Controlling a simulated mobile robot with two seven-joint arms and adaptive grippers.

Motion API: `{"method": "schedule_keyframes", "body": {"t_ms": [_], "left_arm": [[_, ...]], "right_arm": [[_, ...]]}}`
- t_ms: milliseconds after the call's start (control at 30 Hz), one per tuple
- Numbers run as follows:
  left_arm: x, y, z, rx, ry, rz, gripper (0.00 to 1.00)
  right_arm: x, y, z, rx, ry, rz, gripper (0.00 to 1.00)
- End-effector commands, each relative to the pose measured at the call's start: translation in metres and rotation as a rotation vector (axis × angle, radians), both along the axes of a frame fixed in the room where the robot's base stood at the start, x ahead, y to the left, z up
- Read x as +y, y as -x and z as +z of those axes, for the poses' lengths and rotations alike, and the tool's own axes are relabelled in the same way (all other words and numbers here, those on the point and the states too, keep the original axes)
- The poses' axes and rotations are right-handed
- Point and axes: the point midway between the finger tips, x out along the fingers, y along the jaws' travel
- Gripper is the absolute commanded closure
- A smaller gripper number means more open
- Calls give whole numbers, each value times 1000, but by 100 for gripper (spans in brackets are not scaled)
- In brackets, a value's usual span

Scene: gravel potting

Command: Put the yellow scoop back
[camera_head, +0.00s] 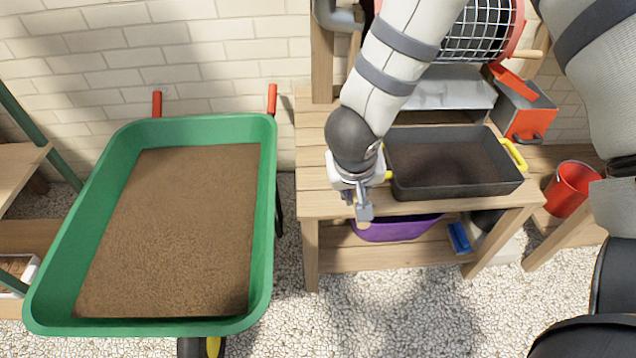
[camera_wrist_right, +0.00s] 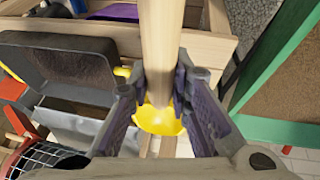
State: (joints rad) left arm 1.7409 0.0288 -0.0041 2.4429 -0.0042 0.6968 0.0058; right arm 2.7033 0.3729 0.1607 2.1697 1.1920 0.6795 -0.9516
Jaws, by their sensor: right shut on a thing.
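My right gripper (camera_head: 363,212) is above the left part of the wooden bench, just left of the black tray. In the right wrist view the right gripper (camera_wrist_right: 160,95) is shut on the pale wooden handle (camera_wrist_right: 160,40) of the yellow scoop. The yellow scoop (camera_wrist_right: 160,119) shows its head beyond the fingers in that view. In the head view the scoop is mostly hidden by my gripper and arm, and I cannot tell whether it touches the bench. My left gripper is not in view.
The black tray (camera_head: 400,190) holds soil and has yellow handles. A green wheelbarrow (camera_head: 265,220) full of soil stands left. A purple tub (camera_head: 395,230) is on the lower shelf. A red bucket (camera_head: 570,190) and a sieve drum (camera_head: 480,30) are at right and behind. The bench's left top is clear.

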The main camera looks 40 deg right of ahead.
Motion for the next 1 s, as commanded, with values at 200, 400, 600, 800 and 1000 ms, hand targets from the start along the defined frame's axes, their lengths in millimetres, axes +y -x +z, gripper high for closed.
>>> {"method": "schedule_keyframes", "body": {"t_ms": [200, 400, 600, 800, 1000], "left_arm": [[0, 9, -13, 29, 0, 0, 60], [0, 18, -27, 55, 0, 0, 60], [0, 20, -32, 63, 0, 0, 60], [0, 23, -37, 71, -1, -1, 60], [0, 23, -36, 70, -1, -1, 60]], "right_arm": [[-4, -69, -35, -1, 1, -2, 100], [-6, -108, -78, 3, 1, 1, 100], [-7, -125, -94, 0, 0, 3, 100], [-7, -126, -124, 0, 1, 4, 100], [-7, -126, -122, -2, 0, 3, 100]]}}
